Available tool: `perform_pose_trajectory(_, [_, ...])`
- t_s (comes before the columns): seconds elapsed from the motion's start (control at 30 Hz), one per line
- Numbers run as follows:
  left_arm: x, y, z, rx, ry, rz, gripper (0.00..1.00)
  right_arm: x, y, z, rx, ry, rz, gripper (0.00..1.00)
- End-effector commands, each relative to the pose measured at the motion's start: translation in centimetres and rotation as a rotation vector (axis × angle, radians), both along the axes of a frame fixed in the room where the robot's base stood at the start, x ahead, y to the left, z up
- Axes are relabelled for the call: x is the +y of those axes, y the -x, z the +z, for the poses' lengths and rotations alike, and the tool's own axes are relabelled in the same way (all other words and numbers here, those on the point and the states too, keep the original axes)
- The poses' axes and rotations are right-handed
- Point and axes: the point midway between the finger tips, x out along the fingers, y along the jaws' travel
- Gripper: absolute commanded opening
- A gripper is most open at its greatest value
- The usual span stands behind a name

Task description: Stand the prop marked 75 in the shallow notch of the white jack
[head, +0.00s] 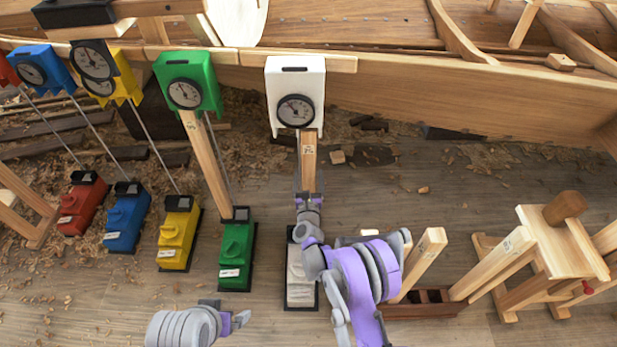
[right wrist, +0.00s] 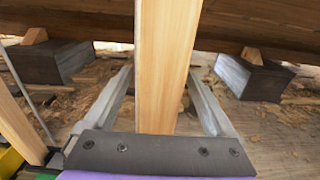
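The white jack has a white gauge head (head: 296,72) under the hull's wooden strip and a white base (head: 300,291) on the floor, partly hidden by my right arm. A pale wooden prop (head: 309,146) stands roughly upright below the head, with a small mark too tiny to read. Its foot is hidden, so I cannot tell whether it sits in the notch. My right gripper (head: 309,201) is around the prop; in the right wrist view the prop (right wrist: 164,75) lies between the fingers, whose tips meet its sides. My left gripper (head: 234,319) is low, left of the white base, and holds nothing visible.
Green (head: 236,262), yellow (head: 177,240), blue (head: 126,222) and red (head: 80,208) jack bases stand to the left. A wooden crate (head: 425,309) with more props is on the right, beside a wooden stand (head: 565,245). The hull (head: 450,90) overhangs the back. Shavings litter the floor.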

Motion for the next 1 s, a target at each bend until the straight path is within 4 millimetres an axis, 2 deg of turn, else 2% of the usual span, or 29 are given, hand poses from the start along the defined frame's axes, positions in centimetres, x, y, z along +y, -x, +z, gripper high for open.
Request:
perform_pose_trajectory(0.37, [0.0, 0.0, 0.1, 0.0, 0.0, 0.0, 1.0, 0.1, 0.7, -0.1, 0.001, -0.001, 0.001, 0.91])
perform_pose_trajectory(0.47, [0.0, 0.1, 0.4, -0.001, 0.0, 0.0, 1.0, 0.1, 2.1, 0.0, 0.0, 0.0, 0.001, 0.91])
perform_pose_trajectory(0.8, [0.0, 0.2, 1.3, -0.003, 0.0, 0.0, 1.0, 0.0, 8.7, 0.1, 0.0, -0.001, 0.001, 0.91])
perform_pose_trajectory(1.0, [0.0, 0.2, 1.4, -0.004, 0.0, 0.0, 1.0, 0.0, 10.6, 0.0, 0.0, -0.001, 0.0, 0.91])
